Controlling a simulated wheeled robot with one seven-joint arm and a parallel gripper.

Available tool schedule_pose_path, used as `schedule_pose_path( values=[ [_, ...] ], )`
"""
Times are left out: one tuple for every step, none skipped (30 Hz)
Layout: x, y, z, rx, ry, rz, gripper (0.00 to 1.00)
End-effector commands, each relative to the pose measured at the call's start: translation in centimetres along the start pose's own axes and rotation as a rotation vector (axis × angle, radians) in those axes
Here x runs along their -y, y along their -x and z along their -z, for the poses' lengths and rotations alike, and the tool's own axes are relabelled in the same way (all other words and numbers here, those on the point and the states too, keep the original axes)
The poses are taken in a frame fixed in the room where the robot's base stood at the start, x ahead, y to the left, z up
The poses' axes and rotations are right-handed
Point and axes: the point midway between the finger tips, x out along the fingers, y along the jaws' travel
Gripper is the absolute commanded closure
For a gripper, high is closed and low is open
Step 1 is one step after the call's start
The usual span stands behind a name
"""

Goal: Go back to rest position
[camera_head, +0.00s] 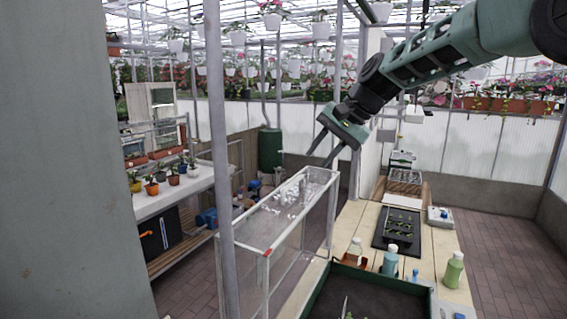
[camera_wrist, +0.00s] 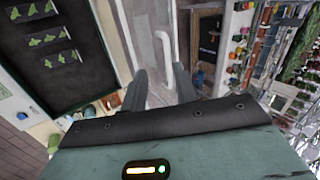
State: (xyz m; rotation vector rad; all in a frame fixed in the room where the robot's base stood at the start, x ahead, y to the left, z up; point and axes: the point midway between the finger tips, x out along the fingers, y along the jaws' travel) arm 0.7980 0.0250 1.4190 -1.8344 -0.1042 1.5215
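My gripper (camera_head: 318,160) is raised in the air on my green arm, above the glass case (camera_head: 268,222) and left of the wooden table (camera_head: 352,222). Its two dark fingers point down and left and stand apart, with nothing between them. The wrist view also shows the fingers of my gripper (camera_wrist: 160,88) apart and empty. It is tilted and looks down past a black tray (camera_wrist: 50,55) with green leaves in it.
Bottles, including a green one (camera_head: 454,270), stand on the table near a dark bin (camera_head: 318,305). A metal post (camera_head: 222,150) rises at left. A white bench (camera_head: 180,190) holds potted plants. Hanging pots (camera_head: 321,30) fill the top. Brick floor (camera_head: 510,250) is clear at right.

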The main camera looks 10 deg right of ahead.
Motion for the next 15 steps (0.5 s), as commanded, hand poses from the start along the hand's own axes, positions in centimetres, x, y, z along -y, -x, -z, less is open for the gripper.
schedule_pose_path(
  values=[
    [-0.8,-2.1,-3.1,0.029,0.056,-0.029,0.70],
    [-1.3,-3.1,-4.9,0.043,0.092,-0.049,0.70],
    [-2.0,-4.4,-7.4,0.066,0.146,-0.076,0.70],
    [-2.8,-5.3,-9.3,0.081,0.188,-0.097,0.70],
    [-3.5,-6.1,-11.3,0.096,0.232,-0.117,0.70],
    [-4.6,-7.2,-13.8,0.117,0.292,-0.145,0.70],
    [-5.5,-7.9,-15.6,0.133,0.336,-0.165,0.70],
    [-6.5,-8.6,-17.5,0.148,0.383,-0.186,0.70],
    [-8.0,-9.4,-19.9,0.168,0.444,-0.212,0.70],
    [-9.2,-9.9,-21.6,0.184,0.493,-0.233,0.70],
    [-10.4,-10.5,-23.4,0.199,0.541,-0.252,0.70],
    [-12.2,-11.1,-25.6,0.221,0.606,-0.278,0.70],
    [-13.7,-11.5,-27.2,0.235,0.657,-0.298,0.70],
    [-15.1,-11.8,-28.7,0.251,0.706,-0.317,0.70],
    [-17.1,-12.2,-30.6,0.269,0.772,-0.341,0.70]
  ],
)
